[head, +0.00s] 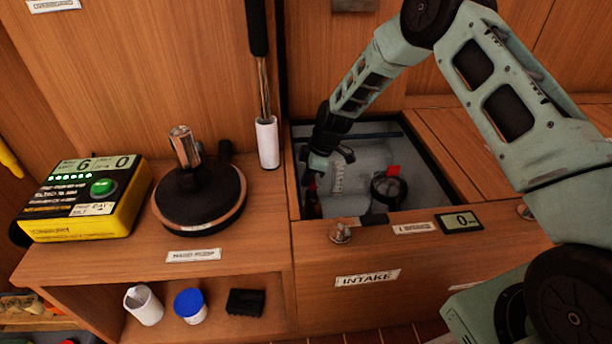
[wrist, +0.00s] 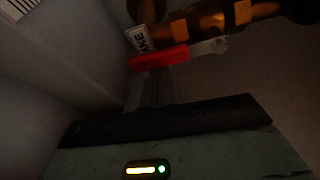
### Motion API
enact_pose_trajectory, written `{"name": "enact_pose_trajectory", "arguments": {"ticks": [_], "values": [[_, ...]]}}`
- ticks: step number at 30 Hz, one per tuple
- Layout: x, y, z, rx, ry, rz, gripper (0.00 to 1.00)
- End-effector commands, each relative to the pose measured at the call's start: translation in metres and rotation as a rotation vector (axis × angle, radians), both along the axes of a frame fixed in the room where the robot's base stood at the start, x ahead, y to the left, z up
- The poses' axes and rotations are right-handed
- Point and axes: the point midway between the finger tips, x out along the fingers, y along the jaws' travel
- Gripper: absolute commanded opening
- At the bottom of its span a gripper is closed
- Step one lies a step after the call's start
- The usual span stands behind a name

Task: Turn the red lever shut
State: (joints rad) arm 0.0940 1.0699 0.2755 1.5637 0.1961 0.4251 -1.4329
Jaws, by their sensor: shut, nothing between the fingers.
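The red lever (wrist: 158,57) lies across the upper middle of the wrist view, next to a brass pipe fitting (wrist: 205,20) and a white tag (wrist: 141,39) whose visible letters end in "AKE". My gripper (wrist: 152,92) is shut and empty, its fingers pointing at the lever from below in that view. I cannot tell whether the fingertips touch it. In the head view, my gripper (head: 318,164) is down inside the open intake well (head: 425,172), near its left wall. A small dark red patch shows just under it, mostly hidden.
The well's wooden rim surrounds my gripper closely. A round dark-topped strainer (head: 389,187) with a red tab stands to its right. On the counter at left are a black round hand pump (head: 198,200) and a yellow box (head: 88,200). A black-handled rod (head: 262,90) stands beside the well.

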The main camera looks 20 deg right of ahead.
Motion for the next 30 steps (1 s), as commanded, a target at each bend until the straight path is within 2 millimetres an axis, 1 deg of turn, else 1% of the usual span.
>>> {"name": "enact_pose_trajectory", "arguments": {"ticks": [5, 11, 20, 30], "values": [[0.0, -0.006, 0.002, -0.003, 0.001, -0.049, 0.0], [-0.003, -0.014, 0.004, -0.003, 0.004, -0.161, 0.0], [-0.009, -0.032, 0.005, -0.005, 0.004, -0.439, 0.0], [-0.023, -0.049, 0.004, -0.006, 0.004, -0.759, 0.0]]}}
